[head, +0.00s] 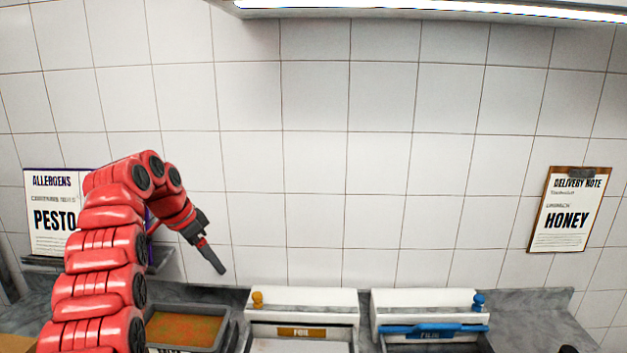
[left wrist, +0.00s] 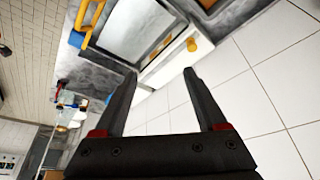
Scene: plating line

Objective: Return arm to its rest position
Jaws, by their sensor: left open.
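My left arm rises from the lower left of the head view, red and segmented, and bends over to the right. Its dark left gripper (head: 212,258) points down and to the right, in front of the tiled wall and above the back of the counter. In the left wrist view the two dark fingers of the left gripper (left wrist: 162,85) stand wide apart with nothing between them. My right gripper does not show in either view.
A tray with orange-brown contents (head: 187,329) stands below the arm. White dispensers labelled foil (head: 305,303) and film (head: 425,300) stand at the back of the counter. An allergens sign (head: 52,215) is partly behind the arm. A delivery note clipboard (head: 570,209) hangs at right.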

